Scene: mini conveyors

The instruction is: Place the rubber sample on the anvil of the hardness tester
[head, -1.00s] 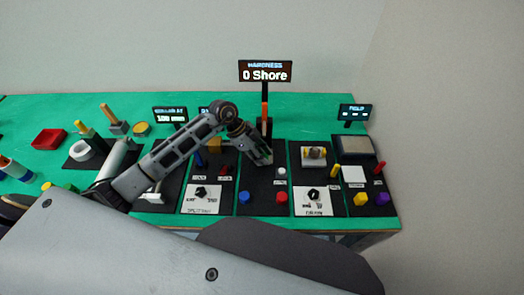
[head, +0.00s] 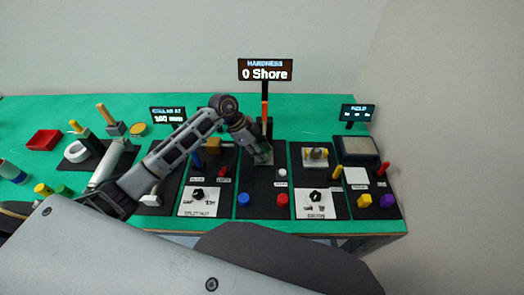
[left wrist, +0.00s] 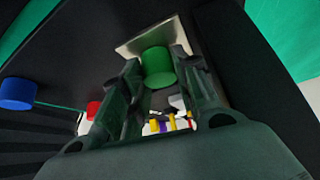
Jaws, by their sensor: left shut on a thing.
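The rubber sample looks like a green cylinder (left wrist: 157,66) in the left wrist view. My left gripper (left wrist: 157,80) is shut on it, one finger on each side. A pale metal plate (left wrist: 130,47), which looks like the anvil, lies right behind the sample; I cannot tell whether they touch. In the head view my left gripper (head: 262,154) is low in front of the hardness tester's orange and black column (head: 265,120), hiding much of its base. The tester's display (head: 265,70) reads "0 Shore". My right gripper is not in view.
Blue (head: 244,200) and red (head: 282,199) buttons stand on the dark panel in front of the tester. A small white cylinder (head: 282,173) is just right of my gripper. Other stations with knobs and displays stand close on both sides. A red tray (head: 43,140) is far left.

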